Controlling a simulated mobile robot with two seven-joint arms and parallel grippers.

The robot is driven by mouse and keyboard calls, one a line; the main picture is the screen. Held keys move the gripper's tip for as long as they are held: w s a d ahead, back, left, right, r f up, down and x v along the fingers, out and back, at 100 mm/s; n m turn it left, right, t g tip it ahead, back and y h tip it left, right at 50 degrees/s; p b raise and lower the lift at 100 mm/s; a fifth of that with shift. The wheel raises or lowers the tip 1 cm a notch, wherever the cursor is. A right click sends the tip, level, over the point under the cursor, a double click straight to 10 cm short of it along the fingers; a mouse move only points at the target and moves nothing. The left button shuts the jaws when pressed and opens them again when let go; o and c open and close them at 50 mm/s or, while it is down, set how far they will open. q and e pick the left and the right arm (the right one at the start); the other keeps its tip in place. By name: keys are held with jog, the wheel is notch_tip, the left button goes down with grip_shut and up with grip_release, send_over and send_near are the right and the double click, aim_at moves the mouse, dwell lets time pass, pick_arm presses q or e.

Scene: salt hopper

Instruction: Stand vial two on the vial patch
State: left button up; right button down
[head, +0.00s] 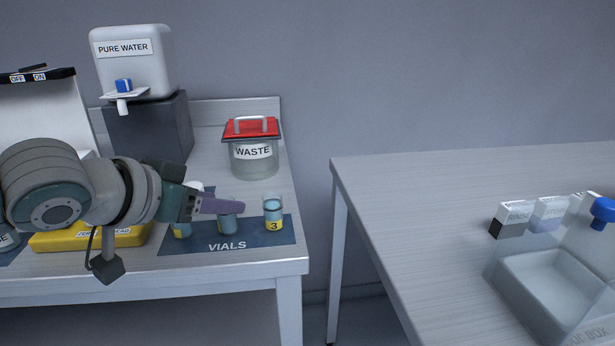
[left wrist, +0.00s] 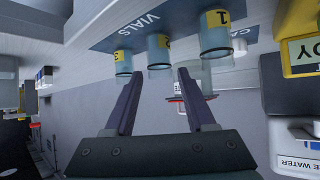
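Vial two (head: 227,223) is the middle vial and stands on the blue vial patch (head: 190,247), partly hidden behind my left gripper (head: 238,206). In the left wrist view, where the scene is upside down, the middle vial (left wrist: 159,52) shows just past and between the fingertips (left wrist: 159,72). The gripper's two fingers are apart with nothing held between them. Vial three (head: 273,210) stands at the right of the patch and vial one (left wrist: 214,32) on the other side; both have yellow labels. My right gripper is not in view.
A waste jar (head: 253,157) with a red lid stands behind the patch. A water tank (head: 135,65) sits on a dark block at the back left. A yellow tray (head: 75,241) lies left of the patch. A gap separates the right table (head: 410,190), which holds a clear box.

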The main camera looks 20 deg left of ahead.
pick_arm(q)
jog(key=shift+o, duration=0.6)
jog(key=shift+s+r, duration=0.1)
jog(key=shift+r, duration=0.15)
jog(key=p+v, duration=0.3)
jog(key=v, duration=0.8)
jog(key=s+d+f+g, duration=0.3)
jog(key=s+d, duration=0.2)
jog(key=s, duration=0.3)
jog(key=s+d+f+m+g, duration=0.1)
jog(key=s+d+f+g, duration=0.3)
jog(key=s+d, duration=0.2)
jog(key=shift+s+m+g, duration=0.3)
jog(key=shift+s, duration=0.65)
jog(key=shift+s+a, duration=0.1)
jog(key=shift+a, duration=0.05)
